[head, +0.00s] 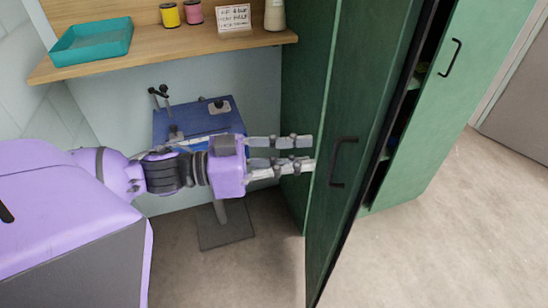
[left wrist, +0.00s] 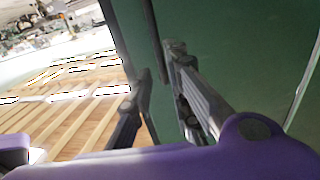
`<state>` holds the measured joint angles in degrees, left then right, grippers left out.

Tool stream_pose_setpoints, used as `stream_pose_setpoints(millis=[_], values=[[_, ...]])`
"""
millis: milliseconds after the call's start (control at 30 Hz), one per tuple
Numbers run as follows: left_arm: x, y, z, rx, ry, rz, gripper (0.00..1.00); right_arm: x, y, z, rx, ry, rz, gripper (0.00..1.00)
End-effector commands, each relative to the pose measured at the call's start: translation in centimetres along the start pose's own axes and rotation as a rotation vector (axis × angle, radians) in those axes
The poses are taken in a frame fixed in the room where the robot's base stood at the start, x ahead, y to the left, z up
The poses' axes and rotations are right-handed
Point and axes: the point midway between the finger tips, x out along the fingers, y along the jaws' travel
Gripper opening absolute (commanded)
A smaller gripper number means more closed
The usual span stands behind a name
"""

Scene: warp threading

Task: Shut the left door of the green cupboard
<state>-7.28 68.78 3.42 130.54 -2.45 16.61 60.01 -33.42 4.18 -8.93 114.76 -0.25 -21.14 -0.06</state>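The green cupboard's left door (head: 352,110) stands open, swung out towards me. Its dark handle (head: 342,163) is on the face turned to my left gripper. My left gripper (head: 312,153) comes in from the left with its fingertips close to this face, just left of the handle. I cannot tell whether they touch the door. Its fingers are apart with nothing seen between them. In the left wrist view, the fingers of the left gripper (left wrist: 160,68) are spread in front of a green panel (left wrist: 235,50). My right gripper is not in view.
The cupboard's right door (head: 465,100) has its own handle (head: 450,58). A dark opening with shelves shows between the doors. A wooden shelf (head: 170,52) with a teal tray (head: 90,42) and spools is at upper left. A blue stand (head: 187,118) is behind my arm. Floor at right is clear.

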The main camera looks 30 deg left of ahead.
Motion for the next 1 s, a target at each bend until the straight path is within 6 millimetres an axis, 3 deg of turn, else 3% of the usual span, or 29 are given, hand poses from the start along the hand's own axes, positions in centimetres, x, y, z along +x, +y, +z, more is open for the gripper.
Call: stream_pose_setpoints(millis=[267,500,967,1000], values=[[3.7,0.0,0.0,0.001,0.001,0.000,0.17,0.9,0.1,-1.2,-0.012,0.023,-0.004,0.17],[6.2,-0.1,0.1,0.000,-0.001,-0.003,0.17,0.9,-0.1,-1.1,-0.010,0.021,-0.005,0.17],[7.0,-0.1,0.2,-0.001,-0.003,-0.004,0.17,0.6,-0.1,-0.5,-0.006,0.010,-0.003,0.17],[7.0,-0.1,0.2,-0.001,-0.003,-0.004,0.12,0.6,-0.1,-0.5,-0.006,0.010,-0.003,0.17]])
